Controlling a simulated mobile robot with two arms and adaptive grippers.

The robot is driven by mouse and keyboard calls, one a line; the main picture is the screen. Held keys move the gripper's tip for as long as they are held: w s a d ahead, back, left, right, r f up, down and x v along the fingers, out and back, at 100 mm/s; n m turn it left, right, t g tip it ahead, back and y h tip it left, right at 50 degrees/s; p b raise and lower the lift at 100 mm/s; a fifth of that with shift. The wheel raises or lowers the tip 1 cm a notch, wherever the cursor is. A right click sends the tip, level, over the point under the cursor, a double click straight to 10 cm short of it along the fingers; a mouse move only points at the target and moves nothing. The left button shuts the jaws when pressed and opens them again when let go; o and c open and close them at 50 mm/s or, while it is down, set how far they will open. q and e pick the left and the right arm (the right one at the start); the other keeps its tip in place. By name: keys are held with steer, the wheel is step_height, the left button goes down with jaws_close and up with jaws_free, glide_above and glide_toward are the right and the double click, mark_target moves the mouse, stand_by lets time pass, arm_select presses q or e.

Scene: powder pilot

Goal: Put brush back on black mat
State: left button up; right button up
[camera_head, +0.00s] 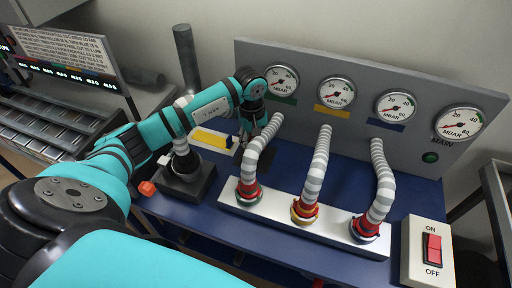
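My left gripper (246,140) points down over the back of the blue bench, beside the leftmost striped hose. Its fingers are small and dark here, and I cannot tell whether they are open or shut. I cannot make out a brush for certain; it may be hidden at the fingers. A darker patch that may be the black mat (266,157) lies on the bench just right of the gripper, partly behind the hose. A yellow and white piece (212,139) with a blue end lies just left of the gripper. My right gripper is not in view.
Three striped hoses (316,170) rise from a white manifold (290,218). A grey gauge panel (360,75) stands behind. A black stand with a cup (184,178) is at left, and an ON/OFF switch box (428,252) at right.

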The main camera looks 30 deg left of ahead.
mark_target(256, 149)
arm_select(q)
step_height(256, 149, down, 3)
steer(key=shift+w+d+f+p, duration=0.1)
steer(key=shift+d+f+p, duration=0.05)
steer(key=shift+p, duration=0.3)
steer(key=shift+f, duration=0.25)
steer(key=o, duration=0.8)
steer(key=shift+b, duration=0.3)
steer(key=o, duration=0.4)
steer(key=shift+r+p, duration=0.25)
steer(key=shift+p, duration=0.05)
steer(key=shift+r, duration=0.35)
steer(key=r+b, duration=0.1)
steer(key=r, duration=0.2)
steer(key=r+b, duration=0.1)
steer(key=r, duration=0.2)
steer(key=r+b, duration=0.1)
steer(key=r, duration=0.2)
steer(key=shift+s+a+r, duration=0.2)
steer(key=shift+s+r, duration=0.05)
steer(key=shift+r, duration=0.1)
steer(key=shift+s+r, duration=0.1)
steer(key=shift+r, duration=0.65)
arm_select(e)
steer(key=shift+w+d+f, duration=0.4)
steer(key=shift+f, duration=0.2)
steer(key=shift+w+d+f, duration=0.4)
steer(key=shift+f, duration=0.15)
